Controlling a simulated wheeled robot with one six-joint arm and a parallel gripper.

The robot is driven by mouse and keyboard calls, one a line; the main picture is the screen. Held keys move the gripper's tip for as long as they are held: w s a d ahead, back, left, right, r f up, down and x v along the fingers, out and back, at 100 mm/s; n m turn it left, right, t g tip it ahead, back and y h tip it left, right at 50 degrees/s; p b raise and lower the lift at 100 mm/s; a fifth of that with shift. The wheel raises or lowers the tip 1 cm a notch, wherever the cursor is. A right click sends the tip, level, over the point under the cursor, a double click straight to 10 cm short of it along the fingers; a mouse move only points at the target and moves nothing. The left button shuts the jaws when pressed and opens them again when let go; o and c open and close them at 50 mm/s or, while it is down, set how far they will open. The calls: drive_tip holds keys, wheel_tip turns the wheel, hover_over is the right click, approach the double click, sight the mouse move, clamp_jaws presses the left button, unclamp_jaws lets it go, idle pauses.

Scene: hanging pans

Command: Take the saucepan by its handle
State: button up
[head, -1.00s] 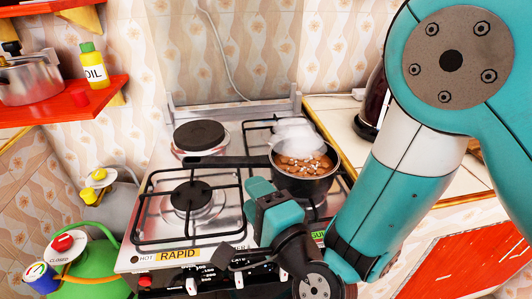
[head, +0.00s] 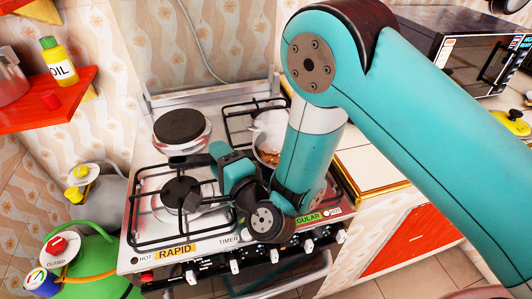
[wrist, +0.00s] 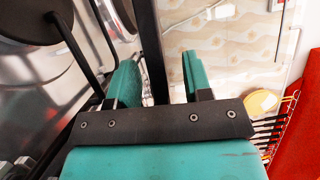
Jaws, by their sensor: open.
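The stove (head: 150,240) has black pan supports and a dark hotplate (head: 181,126) at the back left. A red shelf (head: 50,100) with an oil bottle (head: 58,62) is at left. A green gas bottle (head: 90,270) stands below it. A counter (head: 375,165) lies at right.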

drive_tip(key=shift+s+a, duration=0.15)
drive_tip(key=shift+a, duration=0.1)
clamp_jaws()
drive_tip(key=shift+r, duration=0.2)
